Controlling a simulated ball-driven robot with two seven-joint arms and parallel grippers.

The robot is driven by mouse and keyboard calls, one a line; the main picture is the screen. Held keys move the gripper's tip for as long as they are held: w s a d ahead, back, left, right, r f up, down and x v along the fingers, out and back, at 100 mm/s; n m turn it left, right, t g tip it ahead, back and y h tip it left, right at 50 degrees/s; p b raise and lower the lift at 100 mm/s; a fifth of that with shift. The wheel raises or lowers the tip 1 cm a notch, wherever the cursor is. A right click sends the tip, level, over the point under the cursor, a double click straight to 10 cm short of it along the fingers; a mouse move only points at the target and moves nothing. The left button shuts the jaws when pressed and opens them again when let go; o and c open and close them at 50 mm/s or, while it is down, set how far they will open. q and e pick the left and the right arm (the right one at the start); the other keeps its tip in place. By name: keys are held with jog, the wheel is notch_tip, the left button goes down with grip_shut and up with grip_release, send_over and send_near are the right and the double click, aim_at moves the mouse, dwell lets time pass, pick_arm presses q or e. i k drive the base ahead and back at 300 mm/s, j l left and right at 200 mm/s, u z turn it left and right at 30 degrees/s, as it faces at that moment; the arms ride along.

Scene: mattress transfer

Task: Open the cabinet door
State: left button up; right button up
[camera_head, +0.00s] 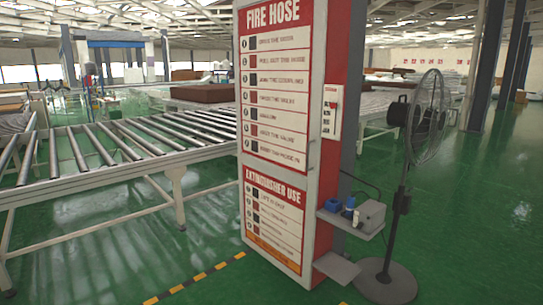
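The cabinet (325,62) is a tall, red and white fire hose unit standing upright near the middle of the head view. Its front (273,170) carries a "FIRE HOSE" sign panel above an "EXTINGUISHER USE" panel. A small red and white box or sign (332,110) is on the right side face. Neither of my grippers is in view.
A roller conveyor (100,155) runs left of the cabinet. A pedestal fan (427,115) stands on a round base (386,282) at the right. A side shelf (350,224) holds small items and juts from the cabinet. Yellow-black tape (195,279) marks the green floor, which is open at far right.

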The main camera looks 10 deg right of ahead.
aim_at(279, 46)
jog(key=i+l, duration=0.35)
jog(key=i, duration=0.2)
jog(key=i+l, duration=0.4)
jog(key=i, duration=0.2)
jog(key=k+z, duration=0.05)
